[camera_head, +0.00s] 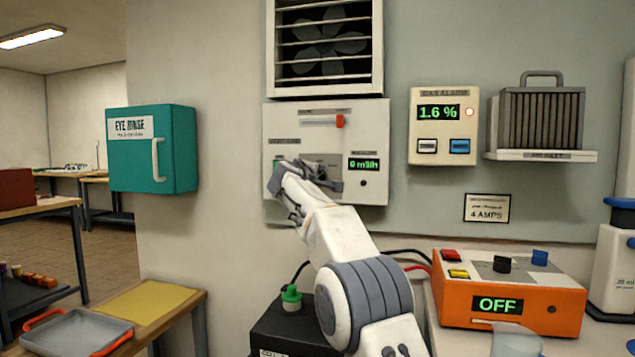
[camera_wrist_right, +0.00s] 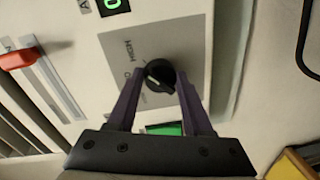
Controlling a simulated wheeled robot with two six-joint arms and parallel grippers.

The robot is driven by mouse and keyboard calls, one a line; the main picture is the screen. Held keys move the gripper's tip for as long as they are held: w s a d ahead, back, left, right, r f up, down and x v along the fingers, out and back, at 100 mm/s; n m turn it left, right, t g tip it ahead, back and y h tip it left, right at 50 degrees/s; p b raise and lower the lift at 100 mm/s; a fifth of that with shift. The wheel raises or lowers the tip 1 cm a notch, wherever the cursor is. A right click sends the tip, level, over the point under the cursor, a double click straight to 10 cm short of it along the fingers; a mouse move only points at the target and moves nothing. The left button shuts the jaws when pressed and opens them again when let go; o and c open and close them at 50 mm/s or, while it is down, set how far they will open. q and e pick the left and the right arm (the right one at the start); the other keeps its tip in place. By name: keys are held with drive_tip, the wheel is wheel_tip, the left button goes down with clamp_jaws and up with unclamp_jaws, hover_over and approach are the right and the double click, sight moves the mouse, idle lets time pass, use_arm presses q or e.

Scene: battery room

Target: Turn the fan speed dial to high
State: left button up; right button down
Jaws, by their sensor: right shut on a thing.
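The fan control panel (camera_head: 283,115) is a pale box on the wall below the fan grille (camera_head: 325,45). Its display (camera_head: 363,164) reads 0 m³/h. The black round dial (camera_wrist_right: 158,75) sits on a grey plate with a HIGH label (camera_wrist_right: 130,50) at its upper left in the right wrist view. A pale mark shows on the dial's left side; its exact setting is unclear. My right gripper (camera_wrist_right: 162,78) is shut on the dial, one finger each side. In the head view my right gripper (camera_head: 303,183) hides the dial. My left gripper is not in view.
A red slider (camera_head: 340,121) sits above the dial area on the panel. The gas alarm (camera_head: 443,126) is to the right, the teal eye rinse box (camera_head: 152,150) to the left. An orange unit reading OFF (camera_head: 510,290) stands at lower right.

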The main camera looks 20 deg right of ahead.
drive_tip(key=shift+f+m, duration=0.15)
drive_tip(key=shift+m, duration=0.15)
drive_tip(key=shift+c, duration=1.6)
unclamp_jaws()
drive_tip(key=b+v, duration=0.5)
drive_tip(key=v, duration=0.5)
drive_tip(key=shift+s, duration=0.2)
drive_tip(key=shift+a, duration=0.1)
